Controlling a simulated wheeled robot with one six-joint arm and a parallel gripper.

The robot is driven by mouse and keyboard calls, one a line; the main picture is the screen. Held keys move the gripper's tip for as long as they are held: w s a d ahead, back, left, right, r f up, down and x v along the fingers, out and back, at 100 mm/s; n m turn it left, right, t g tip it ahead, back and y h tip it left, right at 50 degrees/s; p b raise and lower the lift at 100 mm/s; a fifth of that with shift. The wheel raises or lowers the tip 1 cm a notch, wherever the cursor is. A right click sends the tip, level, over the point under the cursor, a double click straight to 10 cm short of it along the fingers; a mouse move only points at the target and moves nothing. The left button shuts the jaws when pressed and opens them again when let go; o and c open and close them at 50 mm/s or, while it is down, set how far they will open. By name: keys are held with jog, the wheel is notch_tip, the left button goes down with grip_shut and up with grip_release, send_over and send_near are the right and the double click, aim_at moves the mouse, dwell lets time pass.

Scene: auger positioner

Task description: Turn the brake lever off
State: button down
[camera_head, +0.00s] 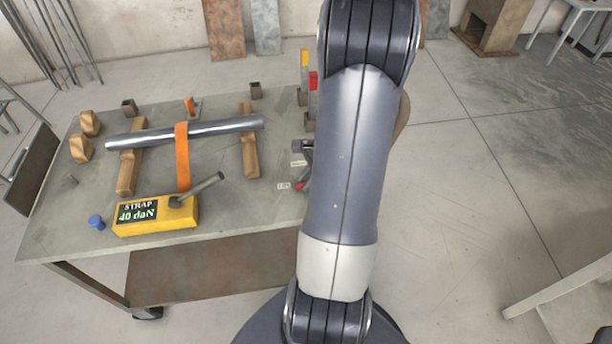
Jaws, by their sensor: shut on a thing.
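A small dark grey fitting (303,147) stands at the right edge of the grey table. Just below it a red tip (300,186) shows beside my arm, and it looks like the end of the brake lever. Two small white labels lie close by, one above (298,163) and one to the left of the tip (283,185); their print is too small to read surely. My arm covers the right side of this spot, so I cannot tell the lever's full angle. My gripper is hidden behind my arm.
The grey table (60,225) holds a metal tube (220,126) on two wooden blocks, with an orange strap (182,160) around it. A yellow box (155,216) reads "STRAP 40 daN" and has a grey handle. Yellow and red uprights stand at the back right.

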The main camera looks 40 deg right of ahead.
jog(key=s+n, duration=0.1)
jog(key=n, duration=0.1)
jog(key=s+n+g, duration=0.1)
jog(key=shift+n+y, duration=0.4)
jog(key=s+n+g, duration=0.1)
jog(key=s+n, duration=0.1)
jog(key=n, duration=0.1)
jog(key=shift+d+n+g, duration=0.25)
jog(key=shift+n+g, duration=0.05)
jog(key=shift+g, duration=0.1)
jog(key=n, duration=0.1)
jog(key=s+d+n+g, duration=0.1)
jog(key=n, duration=0.1)
jog(key=shift+s+n+g+p, duration=0.25)
jog(key=shift+n+g+p, duration=0.05)
jog(key=shift+p, duration=0.1)
jog(key=shift+s+d+n+g, duration=0.4)
jog(key=shift+d+n, duration=0.1)
jog(key=shift+n, duration=0.5)
jog(key=shift+s+d+n+g, duration=0.25)
jog(key=shift+d+n+g, duration=0.2)
jog(key=shift+n, duration=0.55)
jog(key=c, duration=1.4)
grip_release()
jog(key=shift+o, duration=0.2)
jog(key=p+v, duration=0.1)
jog(key=v, duration=0.9)
jog(key=shift+r, duration=0.45)
